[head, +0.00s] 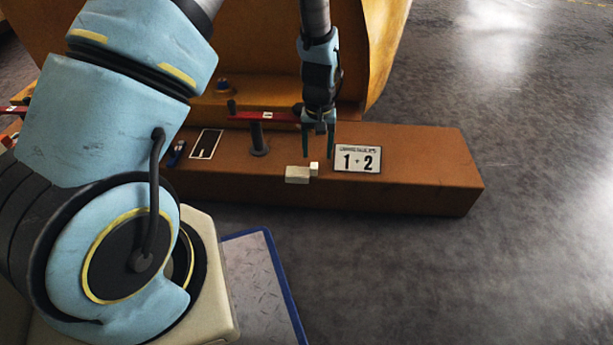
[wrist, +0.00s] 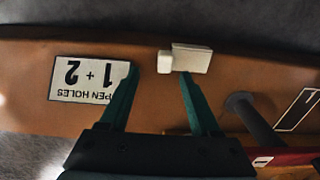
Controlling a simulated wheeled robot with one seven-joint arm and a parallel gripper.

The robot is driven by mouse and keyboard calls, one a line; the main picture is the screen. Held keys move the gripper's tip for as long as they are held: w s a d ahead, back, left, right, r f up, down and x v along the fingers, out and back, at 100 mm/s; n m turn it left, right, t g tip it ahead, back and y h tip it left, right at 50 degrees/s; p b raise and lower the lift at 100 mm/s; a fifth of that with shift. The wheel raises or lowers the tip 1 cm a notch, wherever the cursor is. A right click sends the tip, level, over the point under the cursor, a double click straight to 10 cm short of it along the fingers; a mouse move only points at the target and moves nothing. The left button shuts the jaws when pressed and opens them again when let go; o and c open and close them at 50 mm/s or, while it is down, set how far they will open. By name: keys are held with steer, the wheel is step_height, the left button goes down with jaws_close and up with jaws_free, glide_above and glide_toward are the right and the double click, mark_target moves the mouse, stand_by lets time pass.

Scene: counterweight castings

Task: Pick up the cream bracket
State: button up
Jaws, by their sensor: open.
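The cream bracket (head: 299,175) is a small block with a short raised part at one end. It lies near the front edge of the brown bench-like block (head: 430,180). In the wrist view the bracket (wrist: 190,58) shows just beyond the fingertips, closer to the right finger. My gripper (head: 318,156) points down over the block, with its two teal fingers apart and nothing between them. In the wrist view my gripper (wrist: 158,70) is spread wide. I cannot tell the exact height of the fingertips above the block.
A white sign (head: 358,158) reading "1 + 2" is right of the bracket. A black-and-white card (head: 205,144) lies further left. A large yellow casting (head: 260,50) rises behind.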

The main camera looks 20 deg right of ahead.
mark_target(314, 166)
steer(key=f+b, duration=0.1)
steer(key=f, duration=0.1)
steer(key=f+b, duration=0.1)
steer(key=f, duration=0.1)
steer(key=f+b, duration=0.1)
steer(key=f, duration=0.1)
steer(key=shift+a+f+b, duration=0.15)
steer(key=shift+a+b, duration=0.15)
steer(key=shift+a, duration=0.1)
steer(key=shift+c, duration=0.4)
jaws_close()
